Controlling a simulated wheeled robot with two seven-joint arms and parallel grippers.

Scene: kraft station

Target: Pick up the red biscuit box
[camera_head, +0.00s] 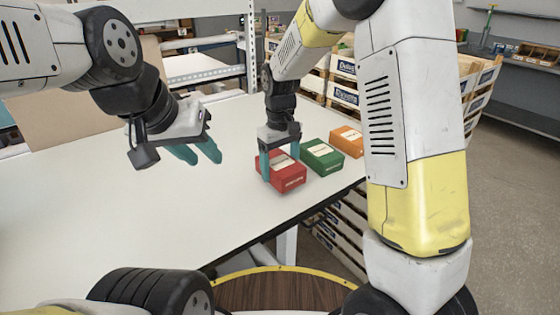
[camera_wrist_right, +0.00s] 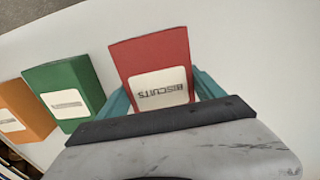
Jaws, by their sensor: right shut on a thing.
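The red biscuit box (camera_head: 287,178) lies on the white table in the head view. In the right wrist view the red box (camera_wrist_right: 148,58) shows a white label reading "BISCUITS". My right gripper (camera_head: 280,162) is above it with its teal fingers down on two opposite sides of the box, shut on it. The box seems to rest on the table; I cannot tell if it is lifted. My left gripper (camera_head: 196,155) hangs over the table to the left, empty, with its teal fingers apart.
A green box (camera_head: 321,157) stands close beside the red box, and an orange box (camera_head: 347,140) is beyond it. The white table (camera_head: 120,220) is clear to the left. The table's front edge is near the boxes. Stacked crates (camera_head: 343,95) stand behind.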

